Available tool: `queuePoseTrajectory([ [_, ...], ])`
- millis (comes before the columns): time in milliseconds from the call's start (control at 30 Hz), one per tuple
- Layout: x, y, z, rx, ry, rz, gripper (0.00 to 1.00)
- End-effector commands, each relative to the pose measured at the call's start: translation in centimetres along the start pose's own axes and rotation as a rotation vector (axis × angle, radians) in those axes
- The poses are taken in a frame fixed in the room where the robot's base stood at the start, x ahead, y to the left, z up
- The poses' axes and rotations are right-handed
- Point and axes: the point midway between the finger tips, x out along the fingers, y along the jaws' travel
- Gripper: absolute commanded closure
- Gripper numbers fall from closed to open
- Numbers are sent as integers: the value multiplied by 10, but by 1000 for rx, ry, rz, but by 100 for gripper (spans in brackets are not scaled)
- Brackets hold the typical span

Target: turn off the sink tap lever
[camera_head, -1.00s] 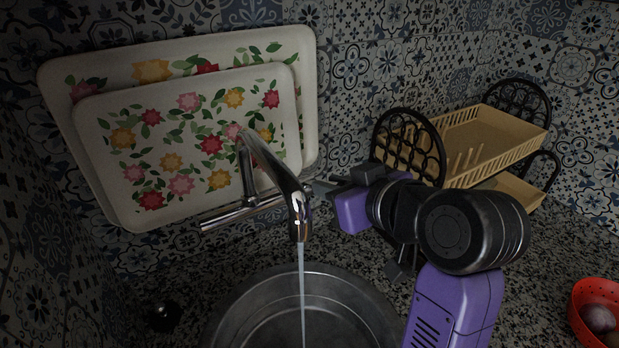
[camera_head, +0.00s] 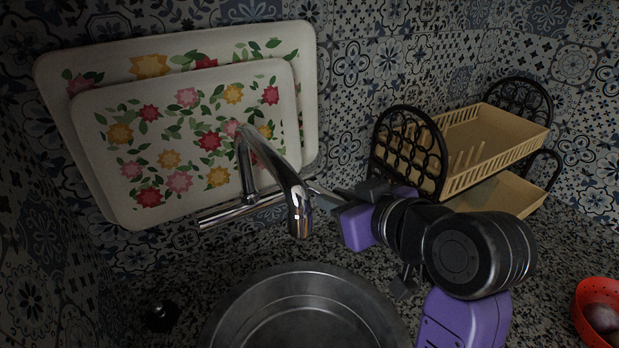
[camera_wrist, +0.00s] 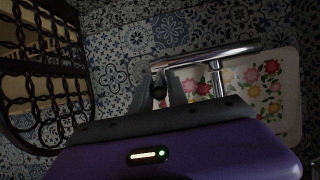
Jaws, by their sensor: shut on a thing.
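The chrome sink tap (camera_head: 262,200) stands behind the round metal sink (camera_head: 300,285), and its curved spout points down over the bowl. No water runs from the spout. My gripper (camera_head: 322,190) is at the right end of the tap body, where the lever is. In the wrist view my gripper's dark fingers (camera_wrist: 170,88) are close together at the end of the chrome tap (camera_wrist: 215,55). They are shut on the tap lever, which the fingers and spout mostly hide, so its exact angle is hard to tell.
Two flowered trays (camera_head: 85,170) lean on the tiled wall behind the tap. A tan dish rack (camera_head: 490,140) with black ends stands to the right of my gripper. A red bowl (camera_head: 590,315) is at the far right. A small black knob (camera_head: 160,316) sits left of the sink.

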Motion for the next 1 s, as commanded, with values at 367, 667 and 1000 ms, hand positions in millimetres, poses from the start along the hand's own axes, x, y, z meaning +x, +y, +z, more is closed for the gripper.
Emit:
queuePoseTrajectory([
  [367, 0, 0, 2, 0, -2, 0, 59],
  [667, -21, 1, -1, 1, -2, 2, 59],
  [1000, -58, 0, -1, 0, -3, 0, 59],
])
